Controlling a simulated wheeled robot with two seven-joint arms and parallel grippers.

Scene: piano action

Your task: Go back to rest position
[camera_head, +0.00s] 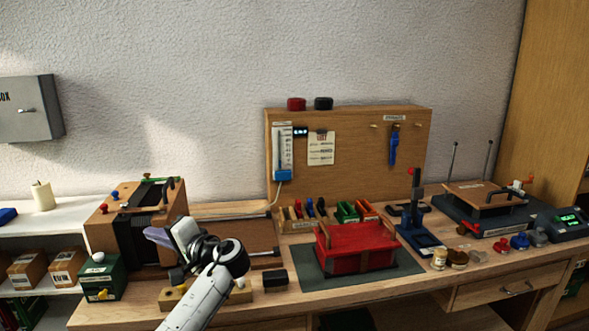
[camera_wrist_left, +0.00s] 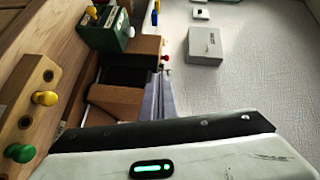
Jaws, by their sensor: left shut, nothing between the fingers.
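My left gripper (camera_head: 158,237) is shut and empty at the left part of the workbench (camera_head: 330,290). In the head view its fingers point left, in front of the brown and black box (camera_head: 110,232). In the left wrist view the closed grey fingers (camera_wrist_left: 160,98) point away toward the wall, beside the same box (camera_wrist_left: 112,103). I cannot tell whether they touch it. My left arm comes up from the bottom and hides part of the bench. My right gripper is in neither view.
A green box with a white knob (camera_head: 98,276) stands left of the arm. A wooden block with coloured knobs (camera_wrist_left: 40,100) lies near the gripper. A red box (camera_head: 355,247) sits on a dark mat, right of a small black block (camera_head: 275,279). A pegboard (camera_head: 350,150) stands behind.

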